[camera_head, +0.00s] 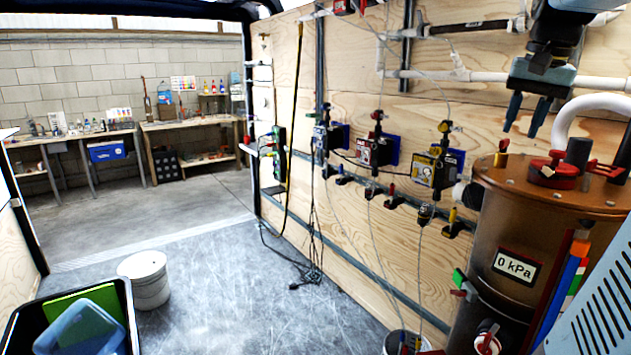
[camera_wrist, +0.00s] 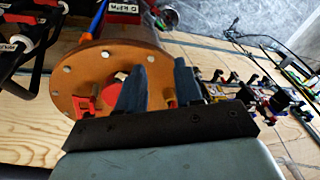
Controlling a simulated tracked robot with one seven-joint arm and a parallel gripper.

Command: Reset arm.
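My gripper (camera_head: 526,115) hangs at the upper right of the head view with its two dark blue-grey fingers pointing down. Its fingers are apart with nothing between them, so it is open and empty. It is above and near the top of a copper-coloured cylindrical tank (camera_head: 505,230) with a "0 kPa" display (camera_head: 516,266). In the wrist view the gripper's fingers (camera_wrist: 158,88) show in front of the tank's round bolted lid (camera_wrist: 92,72). The fingers hide part of the lid and its red fittings. I see no contact with the tank.
White pipes (camera_head: 450,75) run along the plywood wall beside the gripper. Several valves and pumps (camera_head: 430,165) with thin hoses are on that wall. A white bucket (camera_head: 147,280) and a black bin (camera_head: 128,300) stand at the lower left. The middle floor is largely clear.

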